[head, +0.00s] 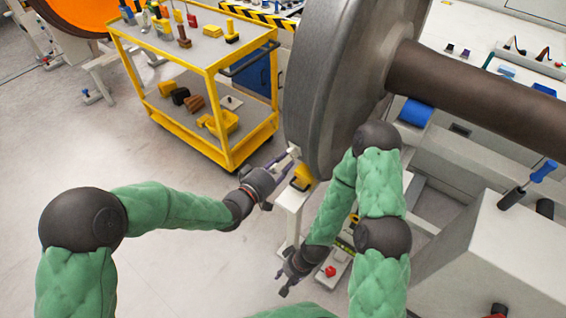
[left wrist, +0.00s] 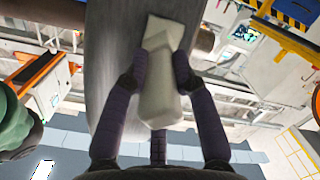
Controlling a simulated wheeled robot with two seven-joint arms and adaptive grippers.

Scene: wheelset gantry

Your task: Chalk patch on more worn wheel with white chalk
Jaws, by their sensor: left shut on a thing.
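A large grey wheel (head: 330,80) on a brown axle (head: 480,90) fills the upper middle of the head view. My left gripper (head: 281,168) is at the wheel's lower left rim, shut on a whitish chalk piece (head: 293,153). In the left wrist view the chalk (left wrist: 160,98) sits between the two dark fingers, its far end at the wheel's surface (left wrist: 112,60). I cannot tell whether it touches. My right gripper (head: 286,281) hangs low, away from the wheel, below the left one. Its opening is too small to judge. No chalk patch is clearly visible, and wear cannot be compared.
A yellow cart (head: 213,75) with tools and blocks stands to the left of the wheel. A pale support with a yellow block (head: 303,178) is just under the wheel rim. A grey box (head: 505,255) stands at the right. Floor (head: 130,165) at left is clear.

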